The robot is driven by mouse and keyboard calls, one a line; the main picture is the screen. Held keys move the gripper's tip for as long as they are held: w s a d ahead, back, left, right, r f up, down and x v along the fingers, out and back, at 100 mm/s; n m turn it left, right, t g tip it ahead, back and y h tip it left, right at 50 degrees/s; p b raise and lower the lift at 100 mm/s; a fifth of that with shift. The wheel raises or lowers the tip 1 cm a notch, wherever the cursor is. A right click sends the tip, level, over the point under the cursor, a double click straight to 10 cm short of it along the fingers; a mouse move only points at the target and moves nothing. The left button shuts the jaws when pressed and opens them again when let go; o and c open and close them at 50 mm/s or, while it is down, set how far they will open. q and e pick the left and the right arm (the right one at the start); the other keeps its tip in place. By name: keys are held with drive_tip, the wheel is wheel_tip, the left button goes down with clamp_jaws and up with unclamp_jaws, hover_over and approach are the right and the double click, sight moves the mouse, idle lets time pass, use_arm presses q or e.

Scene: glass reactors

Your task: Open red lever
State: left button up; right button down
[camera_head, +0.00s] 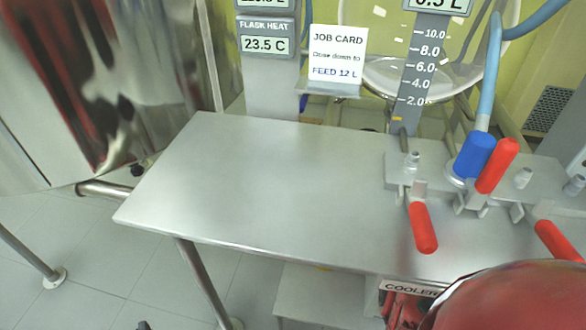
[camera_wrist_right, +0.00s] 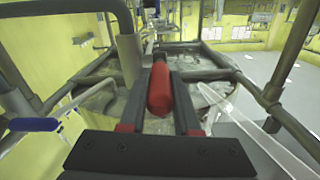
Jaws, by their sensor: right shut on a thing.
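In the right wrist view, a red lever (camera_wrist_right: 160,88) lies between the two dark fingers of my right gripper (camera_wrist_right: 163,72), which is shut on it. The lever points toward the camera; its far end is hidden. The head view does not show this grip. There, three red levers show at the valve block: one hanging at the front (camera_head: 422,228), one raised beside a blue cap (camera_head: 497,166), and one at the right edge (camera_head: 560,242). I cannot tell whether the held lever is one of these. My left gripper is not in view.
A bare steel table (camera_head: 270,185) fills the middle. The valve block (camera_head: 400,180) and blue cap (camera_head: 473,155) stand at its right. A job card (camera_head: 337,50) and scale (camera_head: 412,75) stand behind. In the wrist view, metal tubes (camera_wrist_right: 260,95) surround the lever and a blue handle (camera_wrist_right: 33,125) is left.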

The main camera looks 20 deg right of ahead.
idle(0.3)
drive_tip(key=shift+r+p, duration=0.3)
drive_tip(key=shift+p, duration=0.05)
drive_tip(key=shift+r+g+h+p, duration=0.3)
drive_tip(key=shift+h+p, duration=0.2)
drive_tip(key=shift+p, duration=0.05)
drive_tip(key=shift+f, duration=0.1)
